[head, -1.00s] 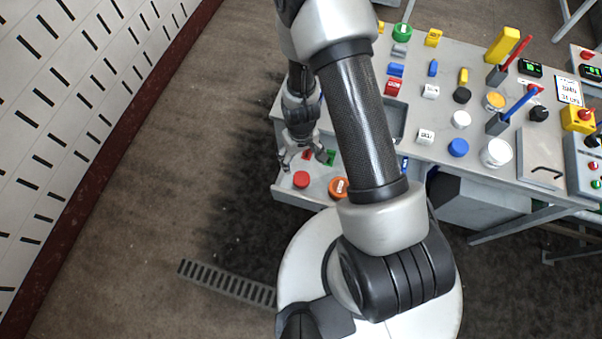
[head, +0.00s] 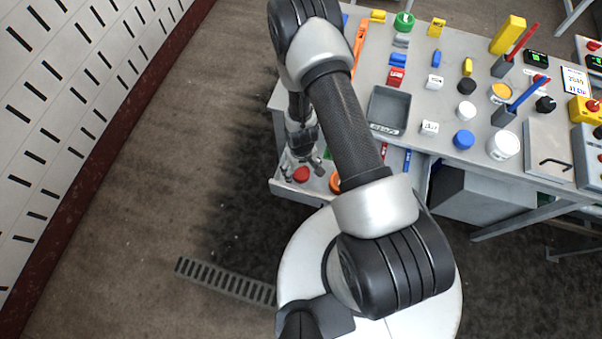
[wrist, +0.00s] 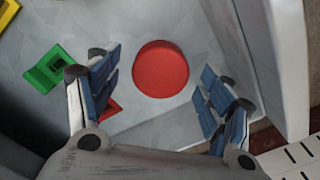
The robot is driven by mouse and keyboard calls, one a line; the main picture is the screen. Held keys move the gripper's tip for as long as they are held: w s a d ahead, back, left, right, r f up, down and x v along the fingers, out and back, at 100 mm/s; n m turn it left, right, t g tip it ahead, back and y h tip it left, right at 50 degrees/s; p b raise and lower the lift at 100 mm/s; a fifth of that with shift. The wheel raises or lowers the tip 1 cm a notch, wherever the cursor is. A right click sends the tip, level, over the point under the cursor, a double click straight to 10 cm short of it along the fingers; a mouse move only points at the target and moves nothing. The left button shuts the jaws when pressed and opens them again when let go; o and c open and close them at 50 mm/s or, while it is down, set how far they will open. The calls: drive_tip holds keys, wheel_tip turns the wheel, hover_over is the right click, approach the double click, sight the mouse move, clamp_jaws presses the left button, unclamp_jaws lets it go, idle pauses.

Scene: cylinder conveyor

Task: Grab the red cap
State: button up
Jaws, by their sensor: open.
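The red cap (wrist: 161,69) is a flat round disc lying on the grey floor of an open drawer, close to the drawer wall. In the head view the red cap (head: 301,174) shows at the drawer's left end, partly framed by the fingers. My gripper (wrist: 158,98) is open, with its blue-padded fingers apart on either side of the cap's near edge in the wrist view. Nothing is between the pads. In the head view my gripper (head: 301,168) is over the cap. The height gap between fingertips and cap is hard to tell.
A green square piece (wrist: 46,69) and a red piece (wrist: 108,108), partly hidden by the left finger, lie in the drawer. An orange round piece (head: 335,182) is right of the cap. The drawer wall (wrist: 260,50) rises close to the right finger. The tabletop above holds several coloured items.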

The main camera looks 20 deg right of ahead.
drive_tip(key=shift+f, duration=0.6)
drive_tip(key=shift+c, duration=0.5)
drive_tip(key=c, duration=0.9)
drive_tip(key=shift+o, duration=0.2)
drive_tip(key=shift+r, duration=0.15)
